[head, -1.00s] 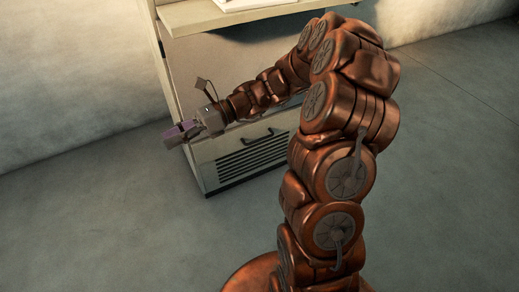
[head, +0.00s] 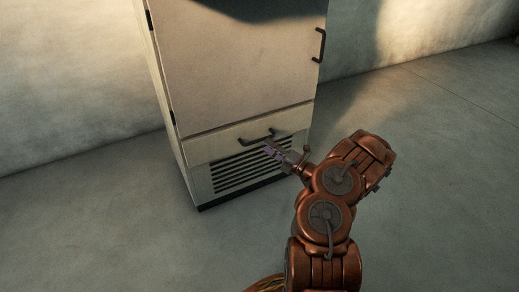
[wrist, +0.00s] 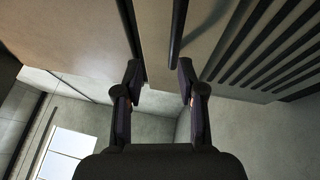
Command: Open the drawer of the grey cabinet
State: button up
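The grey cabinet (head: 237,60) stands near the wall in the head view. Its drawer (head: 215,145) is the low front panel below the door, and looks shut. The drawer's dark bar handle (head: 257,138) runs across it. My gripper (head: 271,151) is at the drawer front, just below and right of the handle's middle. In the wrist view my gripper (wrist: 158,85) is open, with a finger on each side. The handle (wrist: 178,30) shows ahead between the fingers, nearer the right one. I cannot tell whether they touch.
The upper door (head: 230,70) is shut, with an upright dark handle (head: 320,45) at its right edge. Dark vent slats (head: 245,172) lie below the drawer. The concrete floor (head: 110,240) around the cabinet is clear. A bright window (wrist: 62,155) shows in the wrist view.

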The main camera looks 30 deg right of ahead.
aim_at(259, 140)
jog(key=shift+m+h, duration=0.5)
jog(key=shift+w+a+f+b, duration=0.2)
jog(key=shift+w+b, duration=0.65)
jog(key=shift+w, duration=0.85)
jog(key=shift+w+a+f+b, duration=0.15)
jog(key=shift+w+b, duration=0.7)
jog(key=shift+w, duration=0.8)
jog(key=shift+d, duration=0.1)
grip_shut()
